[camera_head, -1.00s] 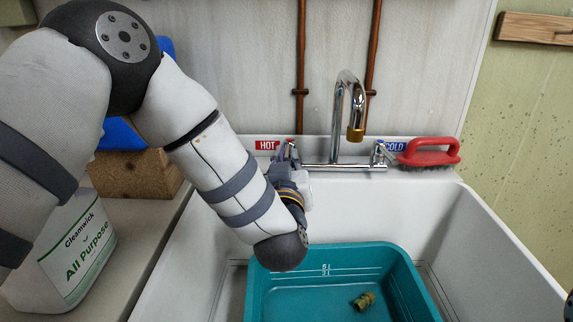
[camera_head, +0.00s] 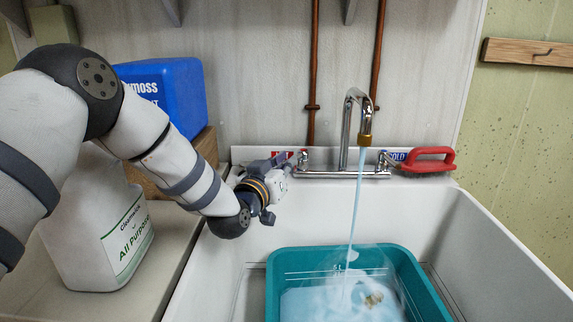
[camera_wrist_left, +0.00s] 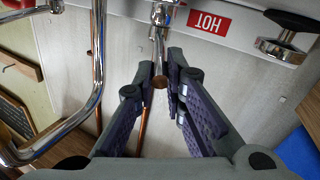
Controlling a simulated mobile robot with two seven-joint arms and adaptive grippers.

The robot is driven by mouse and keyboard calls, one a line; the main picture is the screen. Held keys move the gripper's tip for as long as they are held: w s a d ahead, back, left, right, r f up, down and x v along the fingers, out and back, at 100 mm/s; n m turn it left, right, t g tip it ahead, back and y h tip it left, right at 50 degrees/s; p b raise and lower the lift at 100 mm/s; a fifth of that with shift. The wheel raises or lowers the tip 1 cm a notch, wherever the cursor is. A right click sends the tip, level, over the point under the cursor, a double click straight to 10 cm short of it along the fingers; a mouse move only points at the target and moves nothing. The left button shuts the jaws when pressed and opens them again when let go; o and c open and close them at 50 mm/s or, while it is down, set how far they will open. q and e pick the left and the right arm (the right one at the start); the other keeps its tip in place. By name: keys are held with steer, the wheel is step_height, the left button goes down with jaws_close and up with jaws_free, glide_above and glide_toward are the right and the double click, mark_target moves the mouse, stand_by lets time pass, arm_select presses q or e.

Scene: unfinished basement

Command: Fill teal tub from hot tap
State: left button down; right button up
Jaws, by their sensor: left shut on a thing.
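The teal tub (camera_head: 424,287) sits in the white sink under the tap, with marked lines on its inner wall. A stream of water (camera_head: 356,205) runs from the chrome spout (camera_head: 357,103) into it, and pale water covers its floor. A small brass-coloured piece (camera_head: 373,299) shows in the water. My left gripper (camera_head: 285,163) is at the hot tap, left of the spout. In the left wrist view, its fingers (camera_wrist_left: 162,78) are shut on the hot tap lever (camera_wrist_left: 158,45), one on each side. My right gripper is out of view.
A red brush (camera_head: 429,160) lies on the sink ledge by the cold label (camera_head: 397,156). Left of the sink stand a white cleaner jug (camera_head: 95,225), a blue container (camera_head: 175,92) and a brown block (camera_head: 204,146). The sink's right side is clear.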

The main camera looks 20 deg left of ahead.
arm_select(q)
steer(key=c, duration=1.7)
jaws_free()
steer(key=shift+w+d, duration=0.1)
steer(key=shift+o, duration=0.2)
steer(key=s, duration=1.2)
steer(key=shift+a, duration=0.3)
